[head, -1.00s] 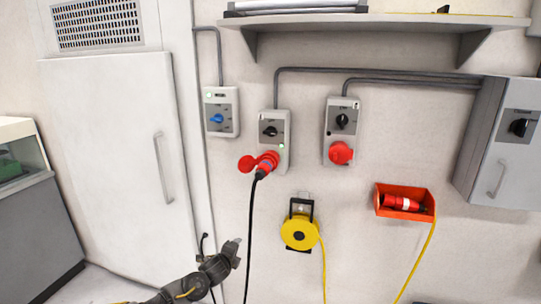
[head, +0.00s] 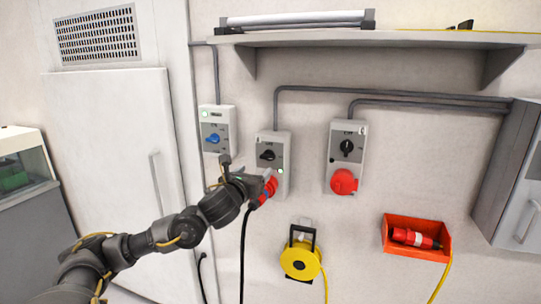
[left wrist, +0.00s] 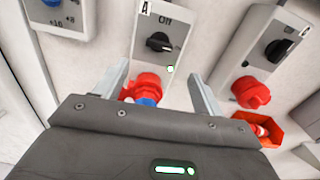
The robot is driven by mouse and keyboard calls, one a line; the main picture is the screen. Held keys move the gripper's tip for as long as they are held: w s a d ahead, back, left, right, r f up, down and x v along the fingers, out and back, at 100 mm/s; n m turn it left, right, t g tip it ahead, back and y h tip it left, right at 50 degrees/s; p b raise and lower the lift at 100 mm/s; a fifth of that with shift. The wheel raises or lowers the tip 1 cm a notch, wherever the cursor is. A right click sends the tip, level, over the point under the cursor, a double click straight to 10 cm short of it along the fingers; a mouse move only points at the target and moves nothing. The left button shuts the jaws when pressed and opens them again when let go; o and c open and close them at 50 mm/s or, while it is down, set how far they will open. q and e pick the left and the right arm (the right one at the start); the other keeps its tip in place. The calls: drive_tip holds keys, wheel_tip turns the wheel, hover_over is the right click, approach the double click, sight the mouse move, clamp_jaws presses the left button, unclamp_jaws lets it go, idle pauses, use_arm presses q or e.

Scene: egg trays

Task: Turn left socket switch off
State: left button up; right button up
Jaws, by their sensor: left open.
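The left socket (head: 282,142) is a grey wall box with a black rotary switch (head: 268,155), a lit green lamp and a red plug (head: 270,187) with a black cable. In the left wrist view the box is marked "A", and "Off" is printed above its black switch (left wrist: 159,42); the knob lies roughly crosswise. My left gripper (head: 254,183) is in front of the box's lower part, partly covering the plug. In the left wrist view its two fingers (left wrist: 158,72) are spread and empty, with the plug (left wrist: 147,86) showing between them and the switch beyond. My right gripper is not in view.
A second socket box (head: 347,130) with a red outlet stands to the right. A box with a blue switch (head: 213,139) is to the left. Below are a yellow cable reel (head: 300,263) and an orange bin (head: 402,251). A shelf (head: 380,40) runs above.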

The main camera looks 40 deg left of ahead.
sight(266, 157)
use_arm(q)
drive_tip(key=shift+d+r+m, duration=0.15)
drive_tip(key=shift+d+m, duration=0.1)
drive_tip(key=shift+m, duration=0.05)
drive_tip(key=p+x, duration=0.1)
drive_tip(key=x, duration=0.2)
drive_tip(key=p+x, duration=0.2)
drive_tip(key=x, duration=0.1)
drive_tip(key=p+x, duration=0.2)
drive_tip(key=x, duration=0.1)
drive_tip(key=shift+a+r, duration=0.15)
drive_tip(key=shift+a, duration=0.2)
drive_tip(key=shift+w+a, duration=0.15)
drive_tip(key=shift+w, duration=0.4)
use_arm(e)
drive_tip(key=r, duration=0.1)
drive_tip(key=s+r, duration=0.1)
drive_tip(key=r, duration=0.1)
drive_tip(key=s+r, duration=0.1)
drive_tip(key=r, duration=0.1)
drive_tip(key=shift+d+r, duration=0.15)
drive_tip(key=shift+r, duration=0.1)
use_arm(q)
drive_tip(key=shift+c, duration=0.3)
drive_tip(key=c, duration=0.9)
